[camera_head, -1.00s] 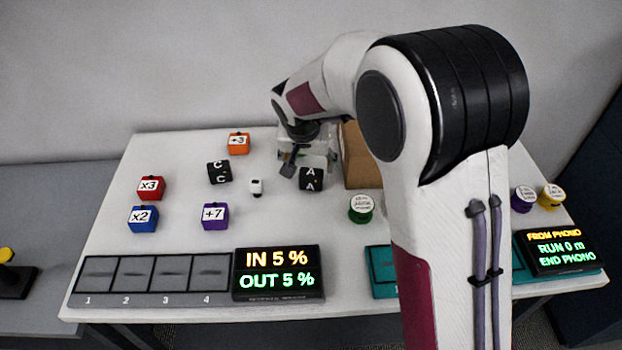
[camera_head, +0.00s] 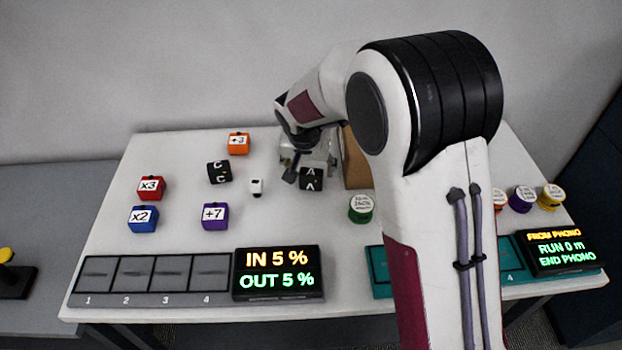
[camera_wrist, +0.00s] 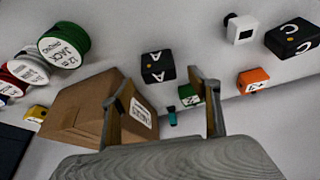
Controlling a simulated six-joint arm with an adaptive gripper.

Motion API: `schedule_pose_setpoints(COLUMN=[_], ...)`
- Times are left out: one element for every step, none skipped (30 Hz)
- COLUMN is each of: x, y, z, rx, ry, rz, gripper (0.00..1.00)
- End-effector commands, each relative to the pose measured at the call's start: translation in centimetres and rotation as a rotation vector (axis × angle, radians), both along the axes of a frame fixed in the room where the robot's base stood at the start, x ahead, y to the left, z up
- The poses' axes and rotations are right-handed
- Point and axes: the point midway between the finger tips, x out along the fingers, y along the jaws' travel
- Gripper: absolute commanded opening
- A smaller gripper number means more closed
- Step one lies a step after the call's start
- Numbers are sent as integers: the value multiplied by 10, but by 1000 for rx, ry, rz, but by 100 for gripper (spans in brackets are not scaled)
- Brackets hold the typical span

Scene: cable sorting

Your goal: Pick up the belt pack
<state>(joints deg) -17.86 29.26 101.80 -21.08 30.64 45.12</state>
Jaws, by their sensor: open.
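My gripper (camera_wrist: 158,88) is open, its two fingers apart, with nothing clearly held; it also shows in the head view (camera_head: 308,165), over the back middle of the table. A small teal object with a dark top (camera_wrist: 172,116) shows between the fingers in the wrist view. A green block with a white label (camera_wrist: 188,95) is close beside it, near the right finger. Neither is clear in the head view, where my arm covers that spot. No thing is plainly marked as the belt pack; the teal object may be it, but I cannot tell.
A cardboard box (camera_wrist: 78,108) stands close by the left finger. A black A block (camera_head: 311,179) lies just in front of my gripper. A white cube (camera_head: 256,187), coloured blocks and a slotted tray (camera_head: 160,298) are left; labelled spools are right.

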Motion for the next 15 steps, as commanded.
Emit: schedule_pose_setpoints(x=[1, 2, 4, 5, 6, 8, 10, 11, 12, 14, 15, 16, 17, 17, 18], y=[-1, -1, -2, -2, -3, -3, -4, -4, -4, -4, -5, -5, -5, -5, -5], z=[-3, -5, -8, -11, -14, -17, -20, -23, -27, -30, -32, -35, -38, -39, -41], rx=[-1, -1, -1, -1, -1, -1, -1, -1, -1, -1, -1, -1, -1, 0, 0], ry=[1, 1, 1, 2, 2, 2, 2, 2, 2, 2, 2, 2, 2, 2, 1], rz=[0, 0, 0, -1, -1, -1, 0, 0, 0, 0, 0, 1, 1, 1, 1], gripper=[61, 61, 61, 61, 61, 61, 61, 61, 61, 61, 61, 61, 61, 61, 61])
